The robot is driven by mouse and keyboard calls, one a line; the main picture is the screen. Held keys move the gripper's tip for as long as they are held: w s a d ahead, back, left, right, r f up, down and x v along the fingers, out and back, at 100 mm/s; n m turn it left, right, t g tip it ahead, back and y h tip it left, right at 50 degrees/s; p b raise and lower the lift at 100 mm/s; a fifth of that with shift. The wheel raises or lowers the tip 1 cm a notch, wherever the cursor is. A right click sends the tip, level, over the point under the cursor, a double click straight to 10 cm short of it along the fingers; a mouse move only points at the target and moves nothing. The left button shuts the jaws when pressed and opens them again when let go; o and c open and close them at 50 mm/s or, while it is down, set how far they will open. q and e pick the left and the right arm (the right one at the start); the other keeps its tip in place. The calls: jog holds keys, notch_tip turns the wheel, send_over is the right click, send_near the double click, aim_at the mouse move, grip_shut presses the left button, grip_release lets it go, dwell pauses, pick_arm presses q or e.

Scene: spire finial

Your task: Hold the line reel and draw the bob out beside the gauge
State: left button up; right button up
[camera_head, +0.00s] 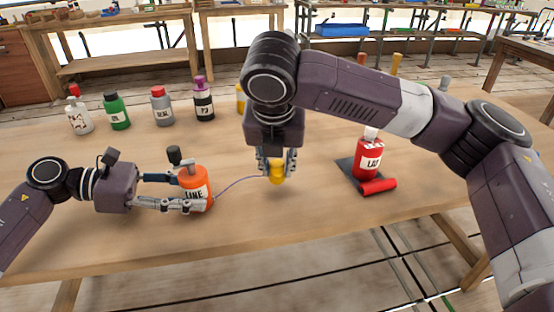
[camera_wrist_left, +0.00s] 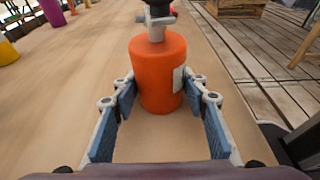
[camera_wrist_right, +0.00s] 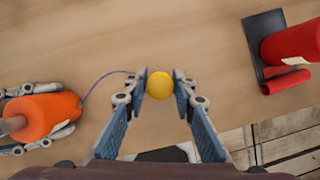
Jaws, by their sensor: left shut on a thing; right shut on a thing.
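The line reel is an orange bottle-like body marked LINE (camera_head: 195,190) with a dark top, upright on the table. My left gripper (camera_head: 190,203) is shut around its sides; it also shows in the left wrist view (camera_wrist_left: 158,80). A thin blue line (camera_head: 238,182) runs from the reel to the yellow bob (camera_head: 277,173). My right gripper (camera_head: 276,164) points down and is shut on the bob, at or just above the tabletop; I cannot tell if it touches. In the right wrist view the bob (camera_wrist_right: 159,85) sits between the fingertips. I cannot tell which thing is the gauge.
A red bottle (camera_head: 368,160) and a red cylinder (camera_head: 378,187) are on a dark plate (camera_head: 345,168) to the right of the bob. Several bottles, including a green one (camera_head: 117,112), stand along the back left. The table front (camera_head: 300,215) is clear.

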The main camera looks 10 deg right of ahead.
jog(key=shift+f, duration=1.25)
jog(key=shift+d, duration=0.1)
jog(key=shift+s+d, duration=0.2)
jog(key=shift+d, duration=2.95)
jog(key=shift+s+d, duration=0.2)
jog(key=shift+d, duration=2.95)
jog(key=shift+a+f, duration=0.1)
jog(key=shift+a, duration=0.2)
jog(key=shift+a, duration=0.3)
jog(key=shift+f, duration=0.45)
